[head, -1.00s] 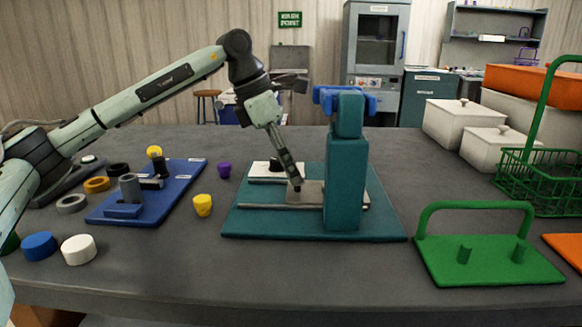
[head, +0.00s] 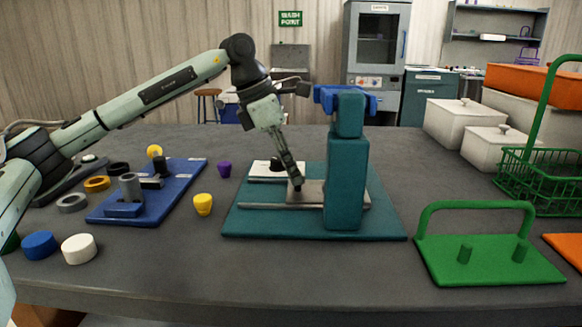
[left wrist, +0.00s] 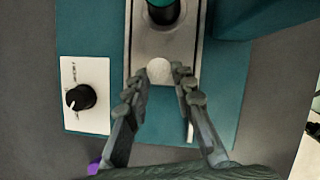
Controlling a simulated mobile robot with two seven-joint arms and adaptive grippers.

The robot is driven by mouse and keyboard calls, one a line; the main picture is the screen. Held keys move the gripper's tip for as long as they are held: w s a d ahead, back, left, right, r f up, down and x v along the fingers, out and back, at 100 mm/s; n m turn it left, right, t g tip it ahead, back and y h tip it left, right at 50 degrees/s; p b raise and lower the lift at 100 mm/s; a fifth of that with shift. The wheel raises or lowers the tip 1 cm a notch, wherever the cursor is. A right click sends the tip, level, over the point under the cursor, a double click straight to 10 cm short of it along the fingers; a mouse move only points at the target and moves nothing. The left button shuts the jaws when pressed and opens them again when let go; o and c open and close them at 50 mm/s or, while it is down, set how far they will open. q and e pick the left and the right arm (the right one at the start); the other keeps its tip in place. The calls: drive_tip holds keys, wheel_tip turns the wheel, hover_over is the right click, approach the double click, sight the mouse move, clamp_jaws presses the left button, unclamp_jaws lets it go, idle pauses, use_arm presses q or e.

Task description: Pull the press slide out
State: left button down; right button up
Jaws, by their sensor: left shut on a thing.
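The teal press (head: 346,180) stands on a teal base plate, with a blue part (head: 326,97) across its top. The grey press slide (head: 308,193) lies low on the base and reaches out left of the column. In the left wrist view the slide (left wrist: 140,45) has a pale round knob (left wrist: 159,71) at its near end, and a dark-rimmed green round thing (left wrist: 163,10) is above it. My left gripper (head: 297,186) points down at the slide's left end. In the left wrist view its fingers (left wrist: 162,76) are closed on both sides of the knob. My right gripper is not seen.
A white panel with a black dial (left wrist: 80,97) sits beside the slide. Left are a yellow cup (head: 203,205), a purple cup (head: 224,170) and a blue board (head: 110,215). A green handled stand (head: 490,265) is at right. The table in front of the press is clear.

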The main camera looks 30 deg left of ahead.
use_arm(q)
drive_tip(key=shift+a, duration=0.25)
drive_tip(key=s+a, duration=0.1)
drive_tip(key=a, duration=0.2)
drive_tip(key=s+a, duration=0.2)
drive_tip(key=a, duration=0.1)
drive_tip(key=s+a, duration=0.1)
drive_tip(key=a, duration=0.2)
drive_tip(key=shift+s+a+b, duration=0.25)
drive_tip(key=shift+s+b, duration=0.15)
drive_tip(key=shift+a, duration=0.15)
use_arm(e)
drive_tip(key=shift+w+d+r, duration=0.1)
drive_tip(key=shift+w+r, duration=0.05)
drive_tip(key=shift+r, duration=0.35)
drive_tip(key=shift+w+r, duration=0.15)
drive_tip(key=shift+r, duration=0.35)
use_arm(q)
drive_tip(key=c, duration=1.3)
unclamp_jaws()
drive_tip(key=shift+s+a, duration=0.1)
drive_tip(key=shift+o, duration=0.2)
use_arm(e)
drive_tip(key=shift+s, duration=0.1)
use_arm(q)
drive_tip(key=v, duration=1.2)
